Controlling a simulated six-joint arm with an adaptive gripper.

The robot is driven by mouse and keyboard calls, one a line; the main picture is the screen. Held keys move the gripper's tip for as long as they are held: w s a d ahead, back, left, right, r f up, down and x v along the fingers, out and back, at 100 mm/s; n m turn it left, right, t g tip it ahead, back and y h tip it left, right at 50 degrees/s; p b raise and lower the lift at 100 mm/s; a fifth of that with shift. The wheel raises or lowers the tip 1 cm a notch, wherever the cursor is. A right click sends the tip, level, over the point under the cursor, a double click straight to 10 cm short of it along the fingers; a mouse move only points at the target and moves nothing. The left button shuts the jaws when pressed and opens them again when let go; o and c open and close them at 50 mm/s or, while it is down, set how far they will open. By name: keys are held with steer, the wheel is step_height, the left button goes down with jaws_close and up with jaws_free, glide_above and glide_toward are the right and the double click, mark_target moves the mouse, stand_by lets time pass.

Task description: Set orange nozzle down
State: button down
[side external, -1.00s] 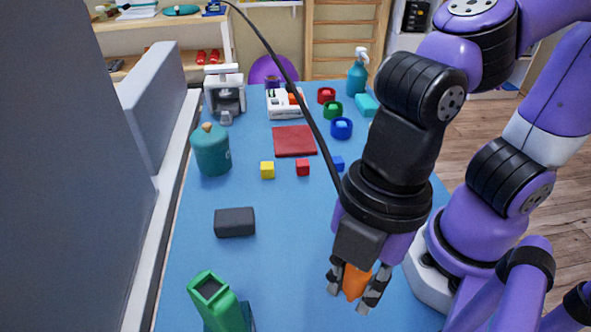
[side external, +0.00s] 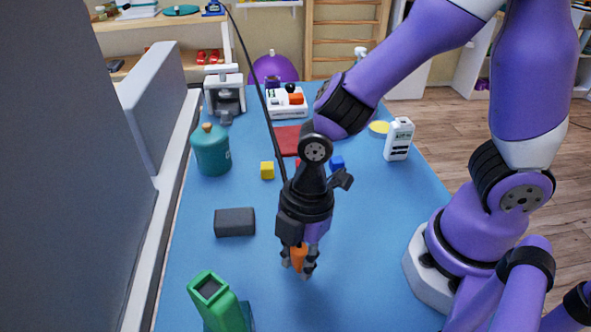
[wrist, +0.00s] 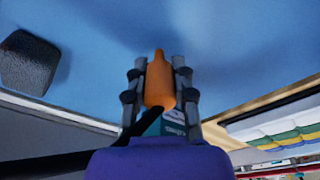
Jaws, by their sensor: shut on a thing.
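The orange nozzle (side external: 298,257) is held between the fingers of my gripper (side external: 299,266), above the front middle of the blue table (side external: 350,285). In the wrist view the orange nozzle (wrist: 159,82) shows between the two fingers of my gripper (wrist: 160,90), its narrow tip pointing away from the palm. My gripper is shut on it. Whether the nozzle's lower end touches the table is hard to tell.
A dark grey block (side external: 234,222) lies left of my gripper. A green holder (side external: 217,302) stands at the front left. A white device (side external: 398,139) stands at the right. The front right of the table is clear.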

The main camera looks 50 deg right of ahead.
steer(key=shift+f, duration=0.1)
steer(key=c, duration=0.7)
jaws_free()
step_height(320, 180, up, 12)
steer(key=d, duration=0.2)
steer(key=d+r+m+t+h, duration=0.1)
steer(key=d+r+m+t, duration=0.1)
steer(key=d+m, duration=0.4)
steer(key=d+r+m+t, duration=0.2)
steer(key=d+m, duration=0.4)
steer(key=m, duration=0.6)
steer(key=shift+w+r+t+h, duration=0.15)
steer(key=shift+w+t+h, duration=0.3)
steer(key=shift+t, duration=0.35)
